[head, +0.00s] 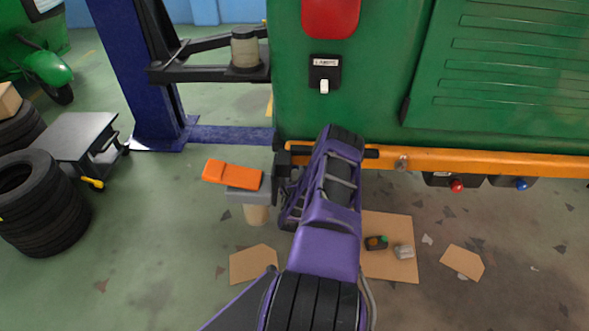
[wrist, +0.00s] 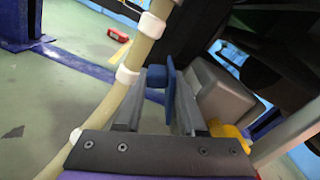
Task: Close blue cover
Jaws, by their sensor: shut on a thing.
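In the wrist view, my gripper (wrist: 157,92) is shut on a small blue piece, which I take for the blue cover (wrist: 170,82). The cover shows as a thin upright blue plate with a short blue block on its left side, between the fingertips. Whether it is closed cannot be told. In the head view, my purple arm reaches to the lower edge of the green vehicle (head: 340,90); my fingers and the held piece cannot be made out there.
A pale hose (wrist: 136,65) with white clips runs left of my gripper. A grey housing (wrist: 218,92) with a yellow part stands close on the right. A red knob (head: 457,186) and blue knob (head: 521,184) sit under the orange bumper (head: 480,161). Tyres (head: 40,205) stand left.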

